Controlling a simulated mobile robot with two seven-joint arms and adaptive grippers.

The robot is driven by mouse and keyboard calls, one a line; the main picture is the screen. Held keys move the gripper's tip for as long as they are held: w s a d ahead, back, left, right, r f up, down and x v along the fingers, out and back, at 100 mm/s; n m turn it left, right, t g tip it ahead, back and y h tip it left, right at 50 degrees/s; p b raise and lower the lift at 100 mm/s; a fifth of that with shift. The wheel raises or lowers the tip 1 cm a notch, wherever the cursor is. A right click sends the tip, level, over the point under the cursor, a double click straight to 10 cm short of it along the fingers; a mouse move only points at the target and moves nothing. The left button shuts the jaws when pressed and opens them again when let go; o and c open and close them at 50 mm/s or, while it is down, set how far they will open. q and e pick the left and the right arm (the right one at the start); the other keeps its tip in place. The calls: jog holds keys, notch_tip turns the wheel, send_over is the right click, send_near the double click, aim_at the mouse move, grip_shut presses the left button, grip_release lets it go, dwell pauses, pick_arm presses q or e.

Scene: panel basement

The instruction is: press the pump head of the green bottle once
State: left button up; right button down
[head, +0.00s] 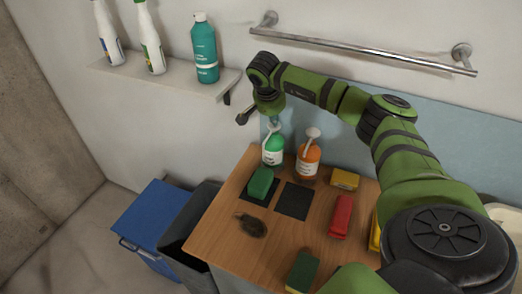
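The green bottle (272,152) stands upright at the back left of the wooden top, with a white label and a pale pump head (274,128). My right arm reaches in from the right, and its gripper (262,113) is just above and slightly left of the pump head, against the wall. The gripper is small and partly hidden by the wrist, so I cannot tell whether it is open, nor whether it touches the pump head. An orange bottle (308,162) with a pale pump head stands to the right of the green one. My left gripper is not in view.
On the wooden top (225,217) are a green block (261,183), a dark mat (294,201), a brush (251,225), a yellow box (345,179), a red item (341,216) and a green sponge (302,271). A shelf (172,82) holds bottles; a metal rail (365,47) is above.

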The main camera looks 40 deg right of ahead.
jog(key=shift+f, duration=0.1)
jog(key=shift+r+p, duration=1)
jog(key=shift+r, duration=0.5)
jog(key=shift+r, duration=0.1)
notch_tip(320, 180, up, 2)
jog(key=shift+r+p, duration=0.2)
jog(key=shift+p, duration=0.7)
jog(key=shift+r, duration=1.7)
